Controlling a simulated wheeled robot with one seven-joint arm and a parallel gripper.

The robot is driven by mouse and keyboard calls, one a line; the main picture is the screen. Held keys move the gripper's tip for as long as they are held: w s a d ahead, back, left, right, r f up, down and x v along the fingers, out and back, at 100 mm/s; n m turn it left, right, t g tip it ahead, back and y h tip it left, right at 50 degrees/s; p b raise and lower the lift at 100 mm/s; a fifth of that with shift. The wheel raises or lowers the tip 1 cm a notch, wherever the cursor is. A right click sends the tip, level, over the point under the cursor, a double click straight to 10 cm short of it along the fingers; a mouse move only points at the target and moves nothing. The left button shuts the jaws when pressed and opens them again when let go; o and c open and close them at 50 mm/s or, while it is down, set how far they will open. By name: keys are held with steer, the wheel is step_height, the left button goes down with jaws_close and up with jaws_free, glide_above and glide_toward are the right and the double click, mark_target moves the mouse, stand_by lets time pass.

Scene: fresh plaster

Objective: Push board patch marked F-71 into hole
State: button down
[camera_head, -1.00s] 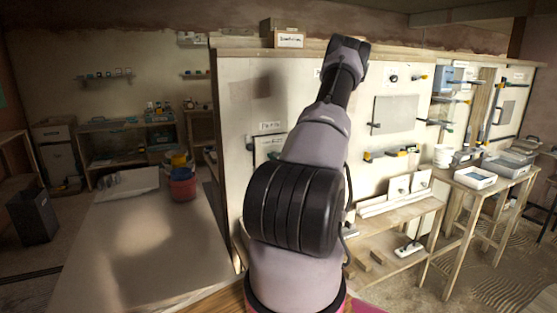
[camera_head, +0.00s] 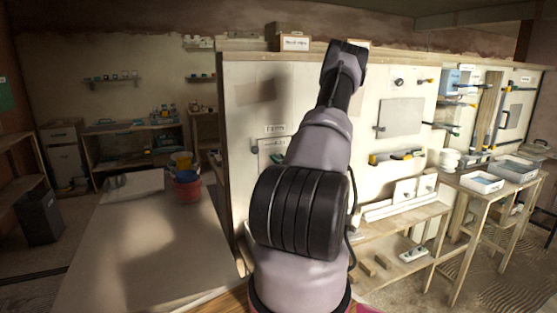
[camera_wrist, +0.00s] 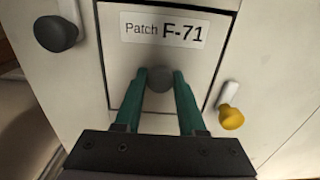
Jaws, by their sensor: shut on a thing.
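The board patch marked F-71 (camera_wrist: 125,70) fills the middle of the wrist view, a pale square panel with a printed label and a dark line around its edges. A round grey knob (camera_wrist: 160,79) sticks out of its face. My gripper (camera_wrist: 160,82) has its two green fingers shut on this knob. The dark line looks like a gap between patch and wall board; how deep the patch sits cannot be told. In the head view my arm hides the gripper and most of that area of the wall.
A dark-knobbed catch (camera_wrist: 56,33) sits left of the patch and a yellow-knobbed one (camera_wrist: 230,117) right of it. In the head view, a shelf (camera_head: 400,215) and a table with trays (camera_head: 482,183) stand right of my arm. A table with buckets (camera_head: 187,187) is at left.

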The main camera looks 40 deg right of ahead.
steer(key=shift+c, duration=0.9)
jaws_free()
steer(key=shift+v, duration=3)
